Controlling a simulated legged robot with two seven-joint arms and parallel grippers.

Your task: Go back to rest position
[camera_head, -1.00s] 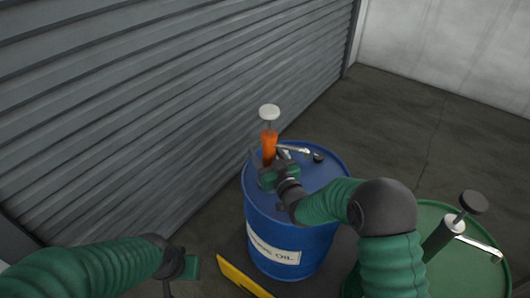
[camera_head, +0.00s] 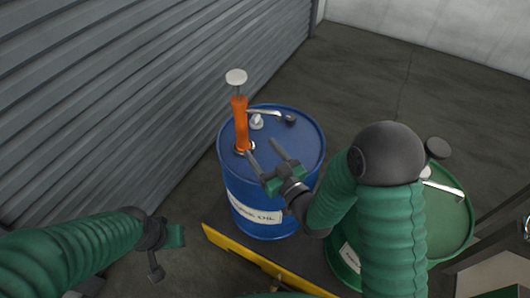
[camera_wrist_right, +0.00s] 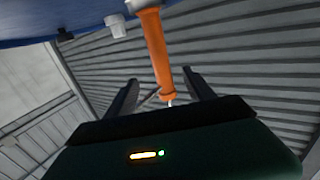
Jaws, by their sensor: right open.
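My right gripper (camera_head: 262,148) is open and empty over the top of the blue drum (camera_head: 268,215). An orange hand pump (camera_head: 240,122) with a pale round knob stands upright on the drum's lid, just beyond and left of the fingers. In the right wrist view the pump (camera_wrist_right: 158,50) appears in line with the gap between the two dark fingers, with the scene upside down. My left gripper (camera_head: 163,250) is low at the left, away from the drums, and its jaw opening is unclear.
A green drum (camera_head: 452,212) with a dark-knobbed pump (camera_head: 438,148) stands at right, partly hidden by my right arm. A yellow-edged platform (camera_head: 225,243) lies in front of the blue drum. A grey shutter wall (camera_head: 120,90) rises at left. Floor behind the drums is clear.

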